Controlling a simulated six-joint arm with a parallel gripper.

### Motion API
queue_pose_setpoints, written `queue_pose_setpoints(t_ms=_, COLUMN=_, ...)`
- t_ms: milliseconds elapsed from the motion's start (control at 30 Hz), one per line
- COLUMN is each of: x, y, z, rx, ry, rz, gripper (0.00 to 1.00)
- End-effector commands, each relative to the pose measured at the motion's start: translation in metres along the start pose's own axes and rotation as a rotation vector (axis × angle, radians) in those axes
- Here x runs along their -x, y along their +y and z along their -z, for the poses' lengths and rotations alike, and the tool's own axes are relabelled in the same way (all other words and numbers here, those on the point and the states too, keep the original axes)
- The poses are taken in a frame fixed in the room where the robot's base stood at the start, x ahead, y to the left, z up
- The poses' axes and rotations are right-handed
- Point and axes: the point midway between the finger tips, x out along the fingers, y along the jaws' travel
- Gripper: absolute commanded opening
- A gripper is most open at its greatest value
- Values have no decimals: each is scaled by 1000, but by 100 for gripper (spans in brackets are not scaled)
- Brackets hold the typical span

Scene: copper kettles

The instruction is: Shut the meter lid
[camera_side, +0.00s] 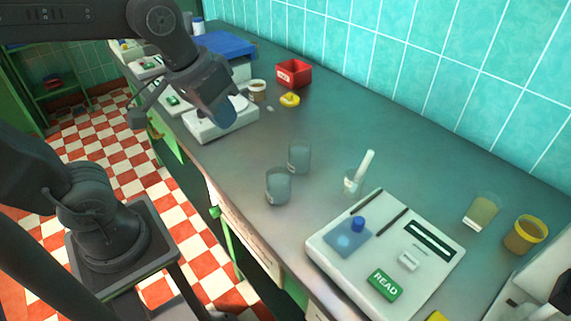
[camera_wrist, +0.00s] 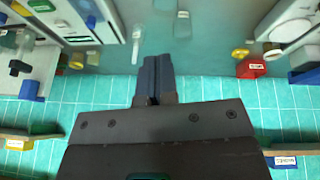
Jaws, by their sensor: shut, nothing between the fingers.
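The white meter (camera_side: 330,270) lies on the bench at the front right in the side view, with a green READ button (camera_side: 384,285) and a dark display strip. A see-through bluish panel with a blue knob (camera_side: 357,223) sits on its left part, beside a pale blue round spot. I take this panel for the lid; I cannot tell how much it covers. My gripper (camera_side: 229,113) is far from the meter, over the white balance at the back left. In the wrist view my gripper (camera_wrist: 158,61) is shut and empty. Part of the meter shows there at upper left.
Two grey glasses (camera_side: 278,186) and a small cup with a white pestle (camera_side: 366,168) stand between my gripper and the meter. A red box (camera_side: 293,73) and yellow item (camera_side: 289,99) are at the back. Jars (camera_side: 525,236) stand right of the meter by the tiled wall.

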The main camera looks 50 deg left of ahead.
Motion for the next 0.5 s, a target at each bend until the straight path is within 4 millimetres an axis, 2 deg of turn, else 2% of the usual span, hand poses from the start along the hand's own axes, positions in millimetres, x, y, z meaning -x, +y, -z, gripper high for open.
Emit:
queue_pose_setpoints(t_ms=100, x=2, y=-14, z=-21, rx=-78, ry=73, rz=26, gripper=0)
queue_pose_setpoints(t_ms=200, x=0, y=-20, z=-31, rx=-123, ry=104, rz=43, gripper=0)
queue_pose_setpoints(t_ms=400, x=-1, y=-23, z=-36, rx=-148, ry=119, rz=52, gripper=0)
queue_pose_setpoints(t_ms=500, x=-1, y=-23, z=-36, rx=-147, ry=118, rz=51, gripper=8)
